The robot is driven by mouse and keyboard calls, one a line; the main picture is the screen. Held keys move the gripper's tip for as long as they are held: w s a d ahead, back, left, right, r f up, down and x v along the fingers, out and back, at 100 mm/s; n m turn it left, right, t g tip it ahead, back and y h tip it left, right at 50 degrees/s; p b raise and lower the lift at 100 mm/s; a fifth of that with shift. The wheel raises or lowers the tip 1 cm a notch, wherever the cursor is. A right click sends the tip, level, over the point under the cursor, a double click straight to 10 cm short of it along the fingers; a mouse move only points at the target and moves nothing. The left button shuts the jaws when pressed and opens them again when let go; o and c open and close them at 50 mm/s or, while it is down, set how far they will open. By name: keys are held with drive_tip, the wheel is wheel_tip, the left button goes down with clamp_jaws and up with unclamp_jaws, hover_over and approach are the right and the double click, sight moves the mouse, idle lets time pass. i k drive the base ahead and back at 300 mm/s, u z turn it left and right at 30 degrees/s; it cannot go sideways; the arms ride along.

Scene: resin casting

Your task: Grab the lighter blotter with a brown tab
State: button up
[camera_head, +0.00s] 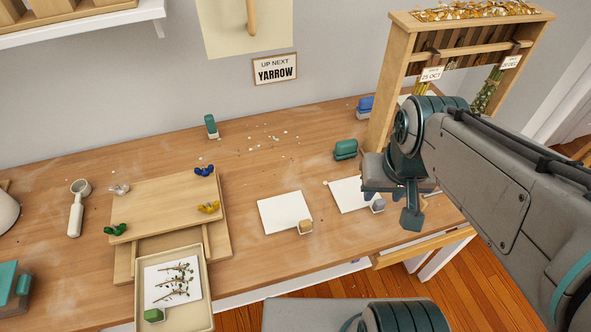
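A white blotter (283,211) with a brown tab (305,227) at its lower right corner lies flat near the front edge of the table. A second white blotter (348,193) with a grey tab (377,204) lies to its right, partly hidden by my gripper. A third white sheet (158,289) with a green tab (153,315) lies in a tray under dried sprigs. My gripper (405,210) is over the right part of the table, beside the grey-tab blotter and apart from the brown-tab one. One finger shows clearly; its opening cannot be made out.
A wooden press board (158,200) with coloured wing nuts stands at left, with the cream tray (203,312) before it. A green block (345,149), a teal-topped item (211,126) and a blue item (365,106) stand farther back. A wooden drying rack (383,80) stands at right.

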sight(283, 212)
drive_tip(key=k, duration=0.5)
drive_tip(key=z, duration=1.9)
drive_tip(key=k, duration=0.8)
drive_tip(key=u, duration=0.9)
drive_tip(key=i, duration=0.45)
drive_tip(key=z, duration=0.05)
